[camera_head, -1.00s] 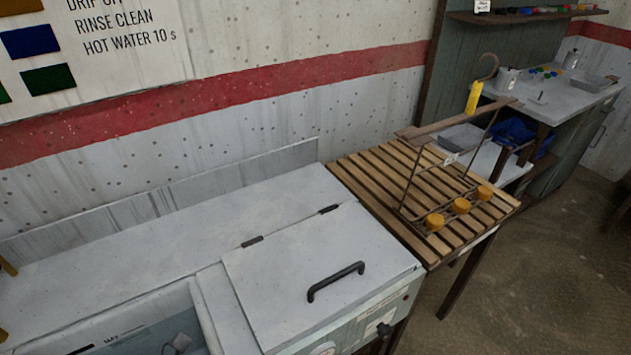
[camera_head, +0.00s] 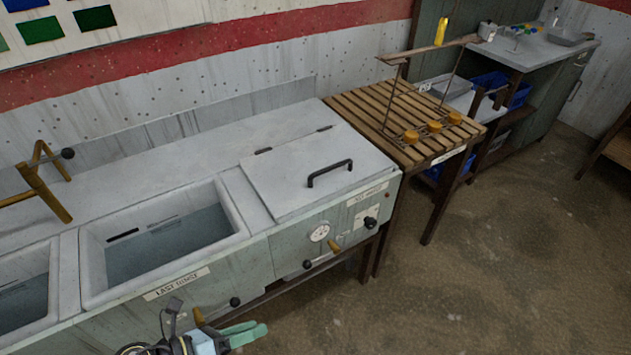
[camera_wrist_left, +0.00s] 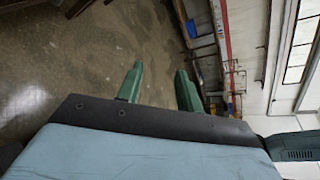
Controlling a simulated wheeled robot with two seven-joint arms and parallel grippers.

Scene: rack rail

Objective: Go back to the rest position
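My left gripper (camera_head: 246,333) shows at the bottom of the head view, in front of the sink unit and apart from it. Its two green fingers look parted and empty in the left wrist view (camera_wrist_left: 158,86), with bare floor behind them. A rack with a wooden top bar (camera_head: 428,49), thin metal legs and three orange knobs (camera_head: 434,127) stands upright on a slatted wooden table. No gripper touches it. My right gripper is in neither view.
The sink unit has an open basin (camera_head: 165,240), a closed lid (camera_head: 315,175) with a black handle, and a brass tap (camera_head: 40,185). The slatted table (camera_head: 360,105) adjoins it. A grey counter (camera_head: 535,50) stands at the back right. The floor (camera_head: 480,270) at right is clear.

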